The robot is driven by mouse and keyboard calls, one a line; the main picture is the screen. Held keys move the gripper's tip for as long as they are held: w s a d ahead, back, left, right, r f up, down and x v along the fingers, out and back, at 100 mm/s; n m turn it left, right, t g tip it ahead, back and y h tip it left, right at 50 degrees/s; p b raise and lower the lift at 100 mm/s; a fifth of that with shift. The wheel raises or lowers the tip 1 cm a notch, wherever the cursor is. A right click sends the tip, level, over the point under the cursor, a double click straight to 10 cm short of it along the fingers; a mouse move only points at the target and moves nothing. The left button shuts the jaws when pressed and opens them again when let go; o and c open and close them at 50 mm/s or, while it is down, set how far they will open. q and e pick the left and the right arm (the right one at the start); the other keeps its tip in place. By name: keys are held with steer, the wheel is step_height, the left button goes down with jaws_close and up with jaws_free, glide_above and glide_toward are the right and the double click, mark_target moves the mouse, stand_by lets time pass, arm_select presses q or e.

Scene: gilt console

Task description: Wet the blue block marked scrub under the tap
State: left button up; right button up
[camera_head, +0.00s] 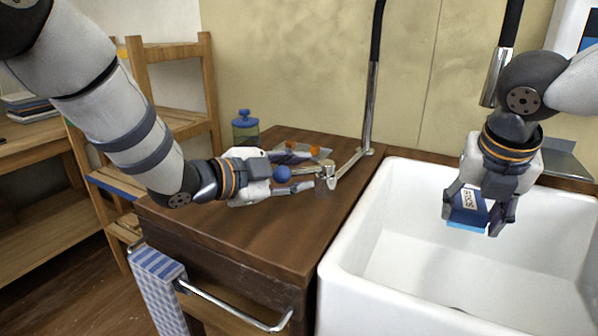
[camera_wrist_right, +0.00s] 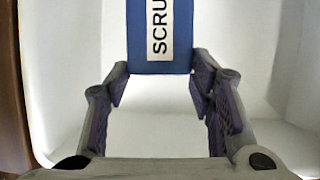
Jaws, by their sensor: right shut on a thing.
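My right gripper (camera_head: 482,212) is shut on the blue block (camera_head: 466,216), which has a white label, and holds it over the white sink (camera_head: 335,262). In the right wrist view the label on the block (camera_wrist_right: 184,50) reads "SCRU", cut off at the top edge. The tap's metal spout (camera_head: 495,76) hangs above my right wrist; no water shows from it. The tap's lever (camera_head: 304,170) seems to end in a blue ball knob (camera_head: 282,174). My left gripper (camera_head: 306,172) is open, with its fingers on either side of the knob and lever.
A blue-lidded jar (camera_head: 245,128) and a small tray with orange items (camera_head: 314,151) stand behind my left gripper on the wooden counter (camera_head: 270,235). A checked towel (camera_head: 158,285) hangs on the front rail. The sink's visible floor is mostly clear.

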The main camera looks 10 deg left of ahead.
arm_select(q)
steer(key=shift+w+d, duration=0.25)
steer(key=shift+c, duration=0.2)
jaws_close()
steer(key=shift+s+d+n+t+y, duration=0.25)
steer(key=shift+n+t+y, duration=0.15)
steer(key=shift+n+y, duration=0.25)
steer(key=shift+s+d+n+t+y, duration=0.2)
steer(key=shift+n+t+y, duration=0.2)
steer(key=shift+n+y, duration=0.2)
steer(key=shift+o, duration=0.2)
jaws_free()
